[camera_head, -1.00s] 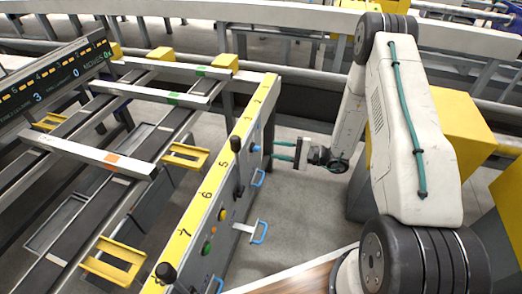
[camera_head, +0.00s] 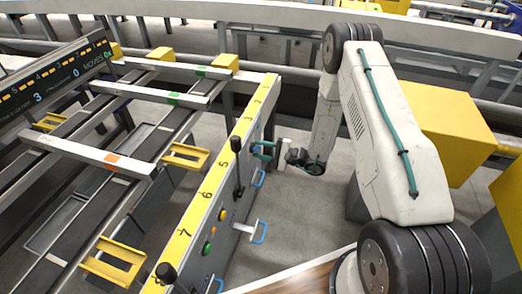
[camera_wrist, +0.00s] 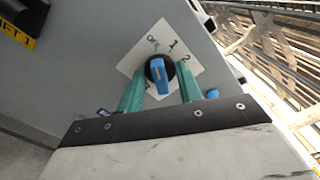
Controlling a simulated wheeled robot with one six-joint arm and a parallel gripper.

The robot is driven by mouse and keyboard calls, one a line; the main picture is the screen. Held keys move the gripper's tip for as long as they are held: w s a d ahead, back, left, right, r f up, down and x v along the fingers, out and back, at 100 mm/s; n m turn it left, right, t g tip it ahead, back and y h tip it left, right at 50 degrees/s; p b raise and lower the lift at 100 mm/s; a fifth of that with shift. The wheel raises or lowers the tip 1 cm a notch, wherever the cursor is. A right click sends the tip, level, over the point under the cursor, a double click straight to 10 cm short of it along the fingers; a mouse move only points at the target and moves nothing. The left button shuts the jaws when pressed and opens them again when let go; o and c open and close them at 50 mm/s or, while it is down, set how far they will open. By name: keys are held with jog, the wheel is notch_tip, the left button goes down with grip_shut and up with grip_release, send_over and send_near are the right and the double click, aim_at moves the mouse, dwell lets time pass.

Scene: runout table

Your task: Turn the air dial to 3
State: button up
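The air dial (camera_wrist: 158,70) is a blue bar handle on a black round base, fixed to a white plate (camera_wrist: 184,82) on a grey panel. The plate shows OFF, 1 and 2; no 3 is visible. The bar lies nearly upright in the wrist view, its upper end roughly toward OFF. My gripper (camera_wrist: 161,78) is open, with one teal finger on each side of the dial. I cannot tell whether the fingers touch it. In the head view my gripper (camera_head: 263,150) is at the panel's side face and largely hides the dial.
The panel's yellow top strip (camera_head: 208,190) carries numbers and black-knobbed levers (camera_head: 237,145). Blue handles (camera_head: 260,231), a green button (camera_head: 207,247) and other buttons are on its side. Rails with yellow trays (camera_head: 113,262) lie left. A display (camera_head: 60,75) stands at upper left.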

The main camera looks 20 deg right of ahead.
grip_shut()
jog(key=shift+m, duration=0.4)
jog(key=m, duration=0.4)
jog(key=shift+w+r+m, duration=0.1)
jog(key=shift+m, duration=0.3)
jog(key=m, duration=1.1)
jog(key=shift+w+d+m, duration=0.2)
jog(key=shift+d+m, duration=0.05)
jog(key=shift+m, duration=0.15)
jog(key=m, duration=0.6)
jog(key=shift+w+d, duration=0.1)
jog(key=shift+w, duration=0.05)
jog(key=shift+m, duration=0.3)
